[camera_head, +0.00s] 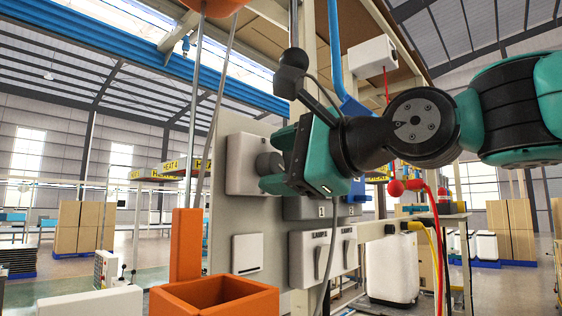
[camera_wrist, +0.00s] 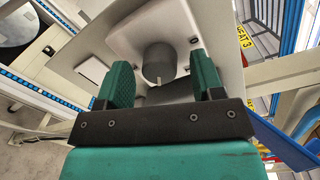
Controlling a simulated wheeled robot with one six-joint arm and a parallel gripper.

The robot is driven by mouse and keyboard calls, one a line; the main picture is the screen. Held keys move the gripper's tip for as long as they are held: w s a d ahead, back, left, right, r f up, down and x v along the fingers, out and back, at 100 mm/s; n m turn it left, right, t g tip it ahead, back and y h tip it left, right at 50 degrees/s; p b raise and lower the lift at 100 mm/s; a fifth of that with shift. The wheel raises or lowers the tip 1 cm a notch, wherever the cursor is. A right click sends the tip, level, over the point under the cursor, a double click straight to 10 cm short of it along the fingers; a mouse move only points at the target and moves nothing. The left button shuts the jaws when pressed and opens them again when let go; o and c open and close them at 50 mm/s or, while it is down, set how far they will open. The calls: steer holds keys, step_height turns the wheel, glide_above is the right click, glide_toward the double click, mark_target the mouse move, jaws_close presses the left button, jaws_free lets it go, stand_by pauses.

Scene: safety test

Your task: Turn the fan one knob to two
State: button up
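A dark grey round knob (camera_wrist: 158,62) sits on a pale box (camera_wrist: 130,30) in the wrist view, with a small light mark at its lower edge. In the head view the same box (camera_head: 243,160) is on a grey panel, its knob (camera_head: 268,163) partly hidden by my gripper. No label for this knob is readable. My gripper (camera_wrist: 160,66) is open, its two teal fingers on either side of the knob with visible gaps. It also shows at the box in the head view (camera_head: 277,163). I cannot tell how deep the fingertips reach.
A white switch plate (camera_head: 248,253) and LAMP switches (camera_head: 312,258) are lower on the panel. An orange bin (camera_head: 215,297) stands below left. A red ball (camera_head: 396,188) hangs to the right on a cord. A blue pipe (camera_head: 336,60) runs above my arm.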

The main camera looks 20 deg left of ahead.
steer(key=b+v, duration=0.6)
steer(key=v, duration=1.1)
steer(key=shift+d, duration=0.2)
steer(key=shift+f, duration=0.1)
steer(key=w+d+f+n+g+h+b, duration=0.15)
steer(key=f+n+h, duration=0.25)
steer(key=f, duration=1)
steer(key=d+f+n+h+b, duration=0.1)
steer(key=d+f+n+h, duration=0.2)
steer(key=f, duration=1)
steer(key=s+d+f+n+g+h, duration=0.2)
steer(key=s+d+f+n, duration=0.2)
steer(key=f, duration=0.5)
steer(key=s+d+f+n+g+h, duration=0.2)
steer(key=s+f, duration=0.4)
steer(key=f, duration=0.3)
steer(key=d+n+h, duration=0.1)
steer(key=d+n, duration=0.1)
steer(key=shift+s+d+n+g, duration=0.2)
steer(key=shift+s+n+g, duration=0.1)
steer(key=shift+s+g, duration=0.05)
